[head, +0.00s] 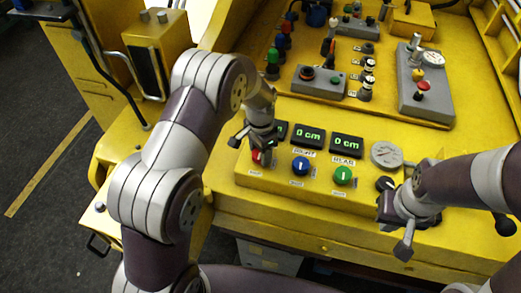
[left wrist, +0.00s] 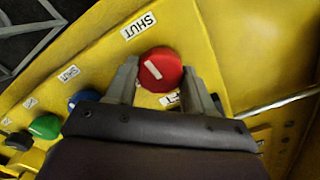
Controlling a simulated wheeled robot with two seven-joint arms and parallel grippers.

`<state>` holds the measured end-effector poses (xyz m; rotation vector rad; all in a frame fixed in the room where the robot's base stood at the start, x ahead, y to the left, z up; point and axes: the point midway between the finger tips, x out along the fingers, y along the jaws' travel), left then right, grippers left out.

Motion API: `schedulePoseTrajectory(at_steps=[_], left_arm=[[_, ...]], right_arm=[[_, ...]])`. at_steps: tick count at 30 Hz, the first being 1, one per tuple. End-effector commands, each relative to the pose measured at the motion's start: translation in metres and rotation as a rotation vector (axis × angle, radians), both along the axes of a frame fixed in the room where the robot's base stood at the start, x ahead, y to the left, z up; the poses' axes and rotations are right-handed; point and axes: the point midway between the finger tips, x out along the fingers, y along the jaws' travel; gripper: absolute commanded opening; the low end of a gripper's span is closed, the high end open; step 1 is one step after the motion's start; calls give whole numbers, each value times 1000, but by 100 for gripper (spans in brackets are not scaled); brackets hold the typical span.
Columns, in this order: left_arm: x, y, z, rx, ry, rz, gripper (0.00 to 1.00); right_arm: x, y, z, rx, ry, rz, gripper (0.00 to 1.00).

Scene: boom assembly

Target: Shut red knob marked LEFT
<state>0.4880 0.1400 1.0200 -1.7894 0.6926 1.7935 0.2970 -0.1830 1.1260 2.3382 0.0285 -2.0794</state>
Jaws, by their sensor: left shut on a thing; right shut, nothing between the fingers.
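The red knob (left wrist: 160,70) sits on the yellow panel in the left wrist view, with a white mark across its face that runs at a slant. A SHUT label (left wrist: 138,26) is just beside it. My left gripper (left wrist: 164,82) has a finger on each side of the red knob and is shut on it. In the head view the red knob (head: 261,157) is mostly hidden under my left gripper (head: 255,138). The label below the knob is mostly covered by my finger. My right gripper (head: 400,225) is shut and empty near the panel's front right corner.
A blue knob (head: 300,166) and a green knob (head: 343,175) are to the right of the red one. Displays (head: 309,136) behind them read 0 cm. Control boxes with levers and buttons (head: 320,80) stand further back. A black knob (head: 385,184) is near my right gripper.

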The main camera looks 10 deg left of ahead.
Motion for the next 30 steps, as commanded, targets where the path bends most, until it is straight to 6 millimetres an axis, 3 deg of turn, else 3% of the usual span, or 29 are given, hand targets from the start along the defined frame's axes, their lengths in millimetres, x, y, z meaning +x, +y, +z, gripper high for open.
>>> schedulePoseTrajectory(at_steps=[23, 24, 26, 30], left_arm=[[2, 0, 2, 1, -5, -99, 22], [2, 0, 2, 1, -5, -99, 59], [2, 0, 2, 1, -5, -99, 78], [1, 0, 1, 0, -3, -98, 78]], right_arm=[[0, 0, 0, 0, 0, 0, 0], [0, 0, 0, 0, 0, 0, 0], [0, 0, 0, 0, 0, 0, 0], [0, 0, 0, 0, 0, 0, 0]])
